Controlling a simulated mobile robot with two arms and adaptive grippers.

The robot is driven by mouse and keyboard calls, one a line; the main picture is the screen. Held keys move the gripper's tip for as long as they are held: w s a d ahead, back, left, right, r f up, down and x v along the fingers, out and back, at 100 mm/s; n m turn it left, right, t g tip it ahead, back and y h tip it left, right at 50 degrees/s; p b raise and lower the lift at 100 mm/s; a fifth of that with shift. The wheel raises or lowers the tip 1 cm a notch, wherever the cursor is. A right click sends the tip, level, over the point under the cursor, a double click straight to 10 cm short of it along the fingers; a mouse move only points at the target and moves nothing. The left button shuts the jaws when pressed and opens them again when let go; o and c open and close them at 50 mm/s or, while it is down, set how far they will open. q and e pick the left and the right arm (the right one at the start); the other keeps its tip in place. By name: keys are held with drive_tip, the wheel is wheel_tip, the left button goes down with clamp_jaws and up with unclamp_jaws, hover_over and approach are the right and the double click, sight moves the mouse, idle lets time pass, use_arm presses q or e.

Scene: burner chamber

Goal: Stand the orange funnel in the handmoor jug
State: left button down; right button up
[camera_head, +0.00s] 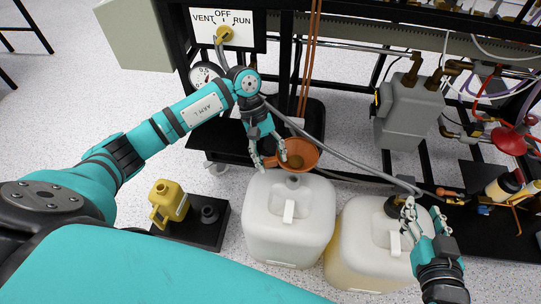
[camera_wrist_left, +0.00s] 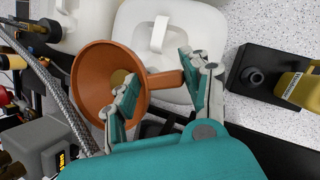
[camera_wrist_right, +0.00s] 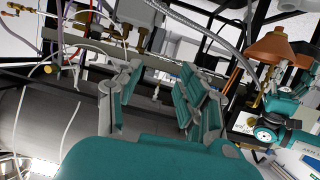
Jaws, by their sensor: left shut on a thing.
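My left gripper (camera_head: 268,158) is shut on the orange funnel (camera_head: 305,150), above the back edge of the left white jug (camera_head: 262,215). In the left wrist view the funnel's wide cone (camera_wrist_left: 92,75) faces left, and its spout (camera_wrist_left: 168,82) runs between the fingers. The funnel also shows in the right wrist view (camera_wrist_right: 268,45). The right jug (camera_head: 350,240) stands beside the left one, with a dark fitting at its back. I cannot read which is the handmoor jug. My right gripper (camera_head: 424,218) is over the right jug, open and empty in its wrist view (camera_wrist_right: 158,98).
A yellow can (camera_head: 168,200) stands on a black stand (camera_head: 205,228) left of the jugs. A grey braided hose (camera_head: 350,160) slants across behind the jugs. The black rig frame, a grey box (camera_head: 408,112) and pipework fill the back.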

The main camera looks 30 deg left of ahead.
sight(270, 166)
use_arm(q)
drive_tip(key=shift+f+b, duration=0.9)
drive_tip(key=shift+b, duration=0.05)
drive_tip(key=shift+f+b, duration=0.9)
drive_tip(key=shift+b, duration=0.05)
drive_tip(key=shift+f, duration=0.25)
drive_tip(key=shift+f+b, duration=0.2)
drive_tip(key=shift+b, duration=0.35)
use_arm(e)
drive_tip(key=s+r+t+y, duration=0.2)
drive_tip(key=r+t, duration=0.4)
drive_tip(key=r, duration=0.3)
drive_tip(key=s+a+r+t+y, duration=0.1)
drive_tip(key=s+r+t+y, duration=0.1)
drive_tip(key=r+t, duration=0.5)
drive_tip(key=shift+s+a+r+y, duration=0.15)
drive_tip(key=shift+a+r+y, duration=0.15)
drive_tip(key=shift+r, duration=1.05)
